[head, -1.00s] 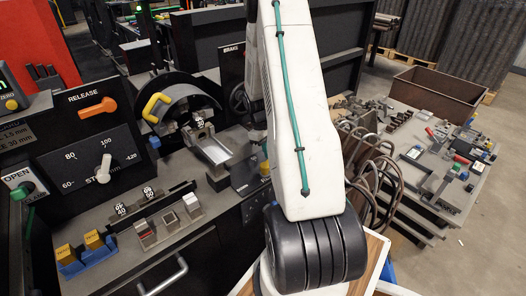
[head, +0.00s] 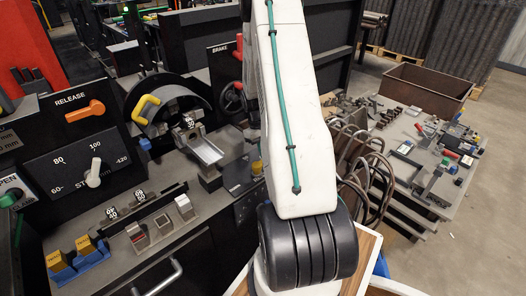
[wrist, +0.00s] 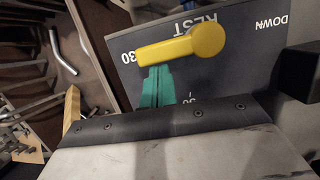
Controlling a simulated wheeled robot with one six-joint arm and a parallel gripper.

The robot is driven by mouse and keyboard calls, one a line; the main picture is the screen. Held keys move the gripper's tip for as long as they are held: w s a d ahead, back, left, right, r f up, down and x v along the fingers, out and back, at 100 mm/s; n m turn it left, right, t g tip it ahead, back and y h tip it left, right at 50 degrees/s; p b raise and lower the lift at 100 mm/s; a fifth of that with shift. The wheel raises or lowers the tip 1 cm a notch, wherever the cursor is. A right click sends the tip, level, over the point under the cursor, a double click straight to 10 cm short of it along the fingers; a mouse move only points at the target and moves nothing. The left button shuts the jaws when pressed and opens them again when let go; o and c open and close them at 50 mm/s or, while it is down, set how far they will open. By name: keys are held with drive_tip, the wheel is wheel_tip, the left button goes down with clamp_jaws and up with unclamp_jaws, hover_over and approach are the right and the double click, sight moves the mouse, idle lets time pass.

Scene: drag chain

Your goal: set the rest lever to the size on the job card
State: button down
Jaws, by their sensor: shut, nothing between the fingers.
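The rest lever (wrist: 180,47) is yellow, with a round hub, on a grey panel (wrist: 235,70) lettered REST and DOWN, upside down in the wrist view. Its arm points left, with its tip beside the 30 mark. Another number, apparently 50, is partly hidden lower down. My gripper's green fingers (wrist: 158,88) are shut and empty, right by the lever's arm near its tip; I cannot tell whether they touch it. In the head view my arm hides the gripper, and only a small yellow part of the lever (head: 257,167) shows.
An orange release lever (head: 86,111) and a white-knobbed dial (head: 94,172) are on the left panel. Small blocks (head: 162,222) stand on the ledge. Hanging bent rods (head: 365,165) and a cluttered table (head: 435,150) are to the right of my arm.

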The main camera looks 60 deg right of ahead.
drive_tip(key=v, duration=0.7)
drive_tip(key=shift+r, duration=0.4)
drive_tip(key=s+a+r+n+t, duration=0.1)
drive_tip(key=s+a+r, duration=0.4)
drive_tip(key=a, duration=0.8)
drive_tip(key=s+a+r+n+t, duration=0.1)
drive_tip(key=s+a+r, duration=0.5)
drive_tip(key=a+r, duration=0.5)
drive_tip(key=s+a+r+n+t, duration=0.1)
drive_tip(key=s+a+r, duration=0.5)
drive_tip(key=a, duration=0.9)
wheel_tip(320, 180, up, 3)
drive_tip(key=shift+a+r+t+h, duration=0.1)
drive_tip(key=shift+a+t+h, duration=0.1)
drive_tip(key=shift+t+h, duration=0.3)
drive_tip(key=shift+s, duration=0.15)
